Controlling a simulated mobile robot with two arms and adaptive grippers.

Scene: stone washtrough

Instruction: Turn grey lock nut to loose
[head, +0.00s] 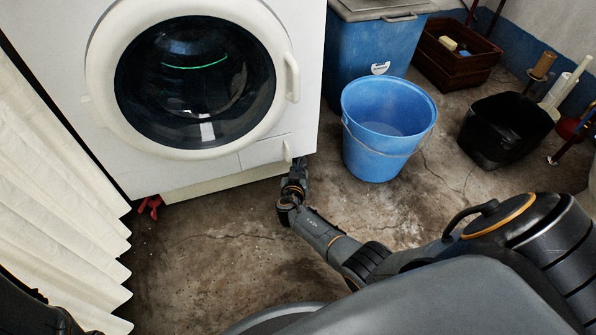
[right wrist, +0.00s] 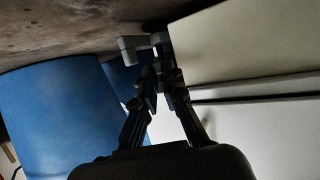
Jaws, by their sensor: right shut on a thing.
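My right gripper (head: 298,168) reaches to the floor at the lower right corner of the white washing machine (head: 225,172). In the right wrist view, my right gripper (right wrist: 164,66) has its fingers closed together on a small grey part with a side arm, which looks like the grey lock nut (right wrist: 132,50). The nut is beside the machine's pale base. In the head view I cannot make the nut out, as the gripper covers that spot. My left gripper is not in view; only dark arm parts show at the lower left.
A red part (head: 150,206) shows under the machine's left side. A blue bucket (head: 375,160) stands right of my right gripper, before a blue bin (head: 352,55). A black tub (head: 492,150) and wooden crate (head: 450,65) are further right. A white curtain (head: 50,190) hangs left.

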